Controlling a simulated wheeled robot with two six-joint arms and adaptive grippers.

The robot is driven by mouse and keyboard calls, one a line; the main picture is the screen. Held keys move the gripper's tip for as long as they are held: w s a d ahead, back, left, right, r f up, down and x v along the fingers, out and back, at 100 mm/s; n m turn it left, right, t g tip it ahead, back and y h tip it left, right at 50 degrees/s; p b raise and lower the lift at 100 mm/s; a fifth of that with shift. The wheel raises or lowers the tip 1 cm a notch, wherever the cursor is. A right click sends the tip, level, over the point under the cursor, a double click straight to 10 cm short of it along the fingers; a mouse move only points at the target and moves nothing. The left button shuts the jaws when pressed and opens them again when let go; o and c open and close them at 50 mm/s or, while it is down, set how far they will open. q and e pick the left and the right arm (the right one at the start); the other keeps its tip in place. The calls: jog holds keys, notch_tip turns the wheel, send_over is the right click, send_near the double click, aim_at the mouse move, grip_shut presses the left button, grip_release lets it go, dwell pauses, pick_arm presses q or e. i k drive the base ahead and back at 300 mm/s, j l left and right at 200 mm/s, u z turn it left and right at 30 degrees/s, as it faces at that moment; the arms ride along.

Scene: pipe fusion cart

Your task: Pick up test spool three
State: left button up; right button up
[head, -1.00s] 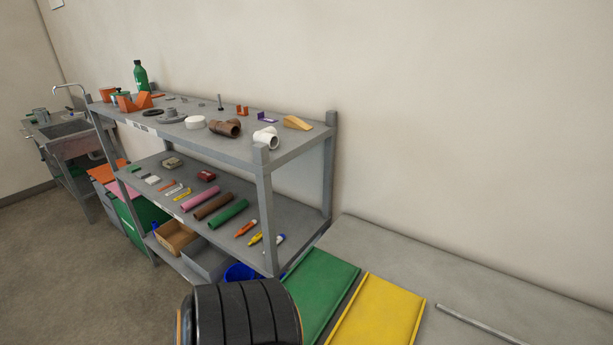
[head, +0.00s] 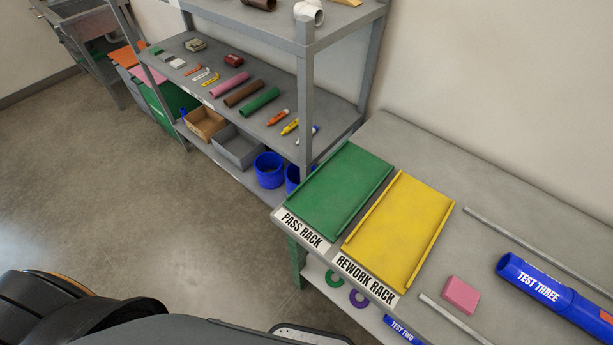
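Test spool three is a blue pipe (head: 540,283) with a white "TEST THREE" label, lying on the grey bench at the right of the head view. Its right end runs out of the picture, where an orange patch shows. Another blue piece labelled "TEST TWO" (head: 402,329) shows partly below the bench's front edge. Black and grey parts of my own body fill the bottom left. Neither gripper is in view.
The green pass rack (head: 335,190) and yellow rework rack (head: 400,232) lie empty on the bench (head: 480,180). A pink block (head: 460,294) and two grey rails lie near the spool. A grey shelf unit (head: 307,95) stands behind. The floor at left is clear.

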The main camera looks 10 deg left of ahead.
aim_at(564, 301)
jog(key=l+z, duration=0.15)
jog(key=z, duration=1.8)
